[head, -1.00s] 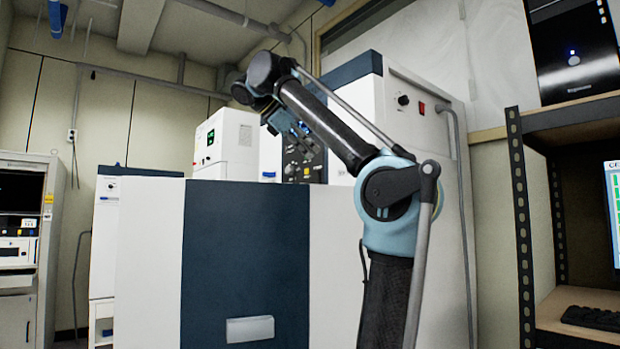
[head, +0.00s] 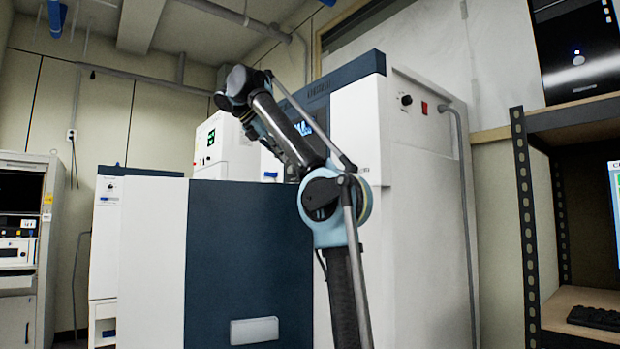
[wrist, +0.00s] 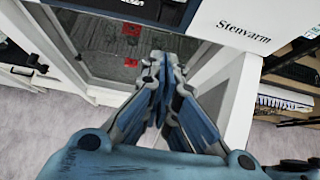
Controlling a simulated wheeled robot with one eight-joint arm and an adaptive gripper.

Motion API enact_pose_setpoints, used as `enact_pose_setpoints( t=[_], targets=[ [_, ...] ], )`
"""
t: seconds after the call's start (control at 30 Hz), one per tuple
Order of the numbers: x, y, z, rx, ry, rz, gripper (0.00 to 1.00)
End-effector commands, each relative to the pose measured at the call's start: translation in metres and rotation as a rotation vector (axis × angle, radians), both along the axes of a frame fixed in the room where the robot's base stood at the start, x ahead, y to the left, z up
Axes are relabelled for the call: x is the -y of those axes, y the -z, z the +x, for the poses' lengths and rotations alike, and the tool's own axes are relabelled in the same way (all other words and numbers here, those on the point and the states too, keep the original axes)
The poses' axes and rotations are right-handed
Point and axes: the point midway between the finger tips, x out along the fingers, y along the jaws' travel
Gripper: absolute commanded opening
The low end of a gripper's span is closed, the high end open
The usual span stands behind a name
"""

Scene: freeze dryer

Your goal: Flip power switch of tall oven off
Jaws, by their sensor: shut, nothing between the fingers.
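The tall oven (head: 354,105) is a tall white cabinet with a dark blue top band, right of centre in the head view. On its white right side are a red switch (head: 424,107) and a black round knob (head: 405,99); the switch's position is too small to tell. My arm stands in front of the oven's front, left of that side, and hides part of its panel. My gripper is not clear in the head view. In the wrist view my gripper (wrist: 157,70) is shut and empty, over a white-framed glass door (wrist: 115,50) below a "Stenvarm" label (wrist: 245,30).
A lower white and dark blue cabinet (head: 235,260) stands in front of the oven. A shelf rack (head: 520,220) with a computer tower (head: 578,50) and a keyboard (head: 596,318) is at the right. A grey pipe (head: 463,190) runs down beside the oven's right side.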

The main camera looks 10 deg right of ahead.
Motion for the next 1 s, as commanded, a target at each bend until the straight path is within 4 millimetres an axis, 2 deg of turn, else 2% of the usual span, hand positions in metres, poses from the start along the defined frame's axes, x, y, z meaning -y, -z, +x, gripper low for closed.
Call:
enact_pose_setpoints(
  t=[0.37, 0.9, 1.0],
  targets=[
    [0.007, 0.006, 0.003, 0.001, 0.001, 0.001, 0.0],
    [0.069, 0.062, 0.038, 0.002, 0.004, 0.001, 0.0],
    [0.08, 0.06, 0.045, 0.002, 0.004, 0.001, 0.0]
  ],
)
